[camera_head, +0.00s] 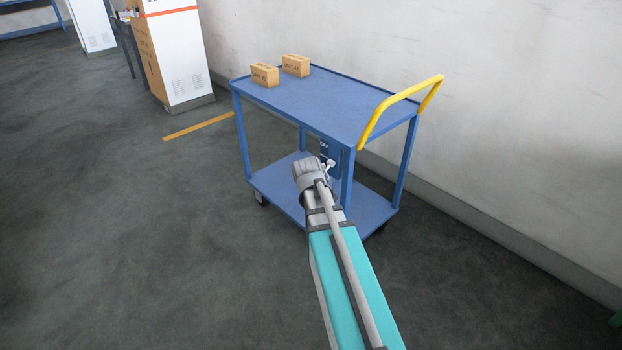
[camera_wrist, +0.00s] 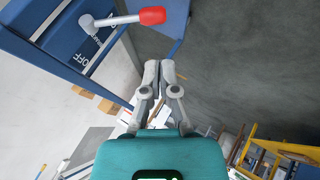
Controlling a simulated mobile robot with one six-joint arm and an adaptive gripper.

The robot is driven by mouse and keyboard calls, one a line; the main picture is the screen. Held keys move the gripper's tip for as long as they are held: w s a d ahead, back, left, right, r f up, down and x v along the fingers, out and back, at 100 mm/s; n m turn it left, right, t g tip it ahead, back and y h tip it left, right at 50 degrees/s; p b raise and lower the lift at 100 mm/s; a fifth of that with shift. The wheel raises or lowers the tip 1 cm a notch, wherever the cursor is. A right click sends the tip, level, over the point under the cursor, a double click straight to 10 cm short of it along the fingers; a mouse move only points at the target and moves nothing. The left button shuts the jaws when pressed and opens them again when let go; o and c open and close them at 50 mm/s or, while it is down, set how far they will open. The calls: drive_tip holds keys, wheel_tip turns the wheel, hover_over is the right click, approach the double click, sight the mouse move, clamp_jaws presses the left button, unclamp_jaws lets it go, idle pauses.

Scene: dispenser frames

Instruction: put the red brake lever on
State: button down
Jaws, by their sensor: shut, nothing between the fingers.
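The red brake lever shows at the top of the wrist view. Its red grip (camera_wrist: 152,15) sits on a pale rod that runs left to a round pivot on a blue plate (camera_wrist: 60,35). The plate bears the word OFF below the rod and other lettering close to the rod, partly hidden. My gripper (camera_wrist: 159,66) is shut and empty, a little below the red grip in the picture and apart from it. In the head view the blue plate (camera_head: 325,146) is by a leg of the cart; my wrist hides the red grip there.
The blue cart (camera_head: 330,105) has a yellow handle (camera_head: 388,105) on its right. Two small cardboard boxes (camera_head: 264,75) (camera_head: 296,65) stand on its top shelf. A pale wall is behind it. A white and orange cabinet (camera_head: 180,55) stands back left. The floor left of the cart is clear.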

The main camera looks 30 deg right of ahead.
drive_tip(key=shift+p+v, duration=0.6)
drive_tip(key=shift+v, duration=0.6)
drive_tip(key=shift+a+f, duration=0.1)
drive_tip(key=shift+a, duration=0.05)
drive_tip(key=s+a+f+m+g+y, duration=0.2)
drive_tip(key=s+a+g, duration=0.2)
drive_tip(key=s+a, duration=0.5)
drive_tip(key=s+a+f+m+g+y, duration=0.25)
drive_tip(key=s+a, duration=0.35)
drive_tip(key=a, duration=0.5)
wheel_tip(320, 180, up, 20)
drive_tip(key=p, duration=2)
drive_tip(key=shift+s+a+g, duration=0.15)
drive_tip(key=shift+g, duration=0.1)
